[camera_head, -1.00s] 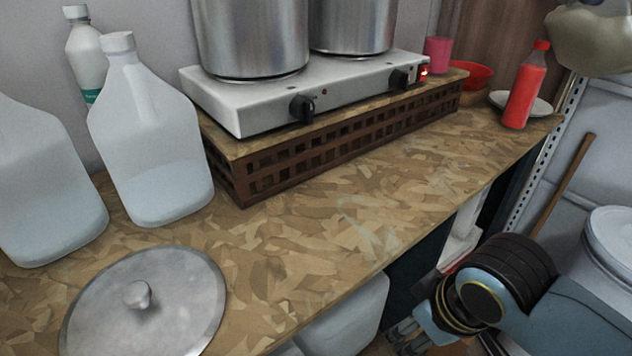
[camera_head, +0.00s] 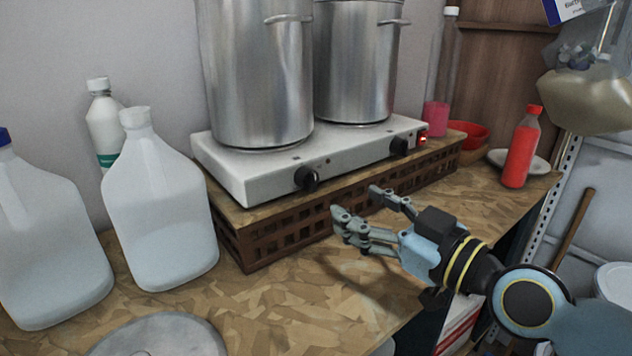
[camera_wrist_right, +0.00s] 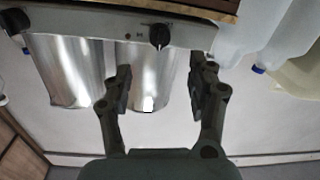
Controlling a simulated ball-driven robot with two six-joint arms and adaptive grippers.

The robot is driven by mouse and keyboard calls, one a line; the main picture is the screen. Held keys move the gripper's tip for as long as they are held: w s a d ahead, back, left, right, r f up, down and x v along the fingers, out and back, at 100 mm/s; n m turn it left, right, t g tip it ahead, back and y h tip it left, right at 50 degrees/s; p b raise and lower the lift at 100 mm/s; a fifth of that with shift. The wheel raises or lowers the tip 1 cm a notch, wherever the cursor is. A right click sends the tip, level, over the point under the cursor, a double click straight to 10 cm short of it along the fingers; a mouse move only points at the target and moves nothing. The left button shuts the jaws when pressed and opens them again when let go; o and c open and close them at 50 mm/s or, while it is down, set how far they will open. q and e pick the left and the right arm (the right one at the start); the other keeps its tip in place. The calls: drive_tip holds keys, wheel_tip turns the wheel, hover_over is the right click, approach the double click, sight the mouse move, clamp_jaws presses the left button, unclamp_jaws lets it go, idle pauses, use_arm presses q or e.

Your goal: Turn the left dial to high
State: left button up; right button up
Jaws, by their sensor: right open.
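The left dial (camera_head: 306,179) is a black knob on the front of the white two-burner hot plate (camera_head: 240,178). It also shows at the top of the right wrist view (camera_wrist_right: 159,35), beyond the fingers and between them. The right dial (camera_head: 399,146) is a similar black knob, seen in the right wrist view (camera_wrist_right: 14,20) at the upper left. My right gripper (camera_head: 362,213) is open and empty, in front of the brown lattice stand, to the right of the left dial and lower, apart from it. My left gripper is not in view.
Two steel pots (camera_head: 258,80) stand on the hot plate, which rests on a brown lattice stand (camera_head: 290,232). Plastic jugs (camera_head: 158,215) stand at left, near a steel lid (camera_head: 165,338). A red bottle (camera_head: 521,150) stands at right. The front middle counter is clear.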

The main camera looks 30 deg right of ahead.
sight(316, 182)
drive_tip(key=w, duration=0.3)
drive_tip(key=w+a, duration=0.1)
drive_tip(key=w, duration=0.3)
drive_tip(key=w+a, duration=0.1)
drive_tip(key=w, duration=0.2)
drive_tip(key=shift+w, duration=0.3)
drive_tip(key=c, duration=1.1)
